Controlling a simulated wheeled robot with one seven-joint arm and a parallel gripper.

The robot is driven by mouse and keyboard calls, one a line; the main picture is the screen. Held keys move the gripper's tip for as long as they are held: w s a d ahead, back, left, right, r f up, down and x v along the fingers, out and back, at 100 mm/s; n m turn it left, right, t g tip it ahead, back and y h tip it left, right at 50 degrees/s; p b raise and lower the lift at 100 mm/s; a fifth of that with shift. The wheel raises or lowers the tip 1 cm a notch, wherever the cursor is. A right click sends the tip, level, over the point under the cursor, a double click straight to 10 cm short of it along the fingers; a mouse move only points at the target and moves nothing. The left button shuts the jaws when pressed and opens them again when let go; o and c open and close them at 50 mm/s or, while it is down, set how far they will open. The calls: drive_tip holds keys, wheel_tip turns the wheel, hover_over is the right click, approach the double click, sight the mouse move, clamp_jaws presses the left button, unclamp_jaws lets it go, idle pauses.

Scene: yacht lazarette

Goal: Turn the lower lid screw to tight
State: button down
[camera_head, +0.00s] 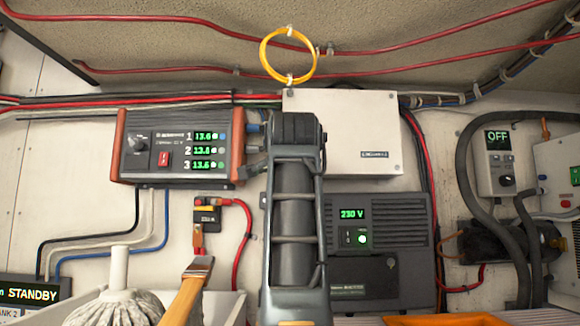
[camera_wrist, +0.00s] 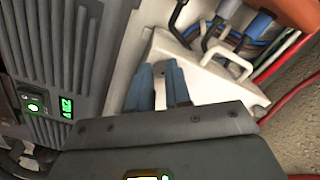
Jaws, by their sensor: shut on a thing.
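The white junction box with its lid (camera_head: 352,130) is on the wall in the upper middle of the head view. In the wrist view, the same box (camera_wrist: 205,82) lies beyond my fingers. My gripper (camera_wrist: 157,72) has its two blue-grey fingers a small gap apart, with the tips against the box near its edge. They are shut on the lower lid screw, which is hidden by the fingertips. I cannot see the screw's head or how far it is turned. In the head view, my arm covers the left part of the box and my fingertips.
A 230 V inverter (camera_head: 405,250) sits just below the box and also shows in the wrist view (camera_wrist: 70,50). A charger (camera_head: 180,145) with orange ends is at left. Cables run close by the box. A yellow ring (camera_head: 264,52) hangs above.

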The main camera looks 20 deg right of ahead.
drive_tip(key=shift+m, duration=2.1)
drive_tip(key=c, duration=1.1)
unclamp_jaws()
drive_tip(key=shift+o, duration=0.2)
drive_tip(key=b+v, duration=0.2)
drive_tip(key=v, duration=0.6)
drive_tip(key=shift+b, duration=0.3)
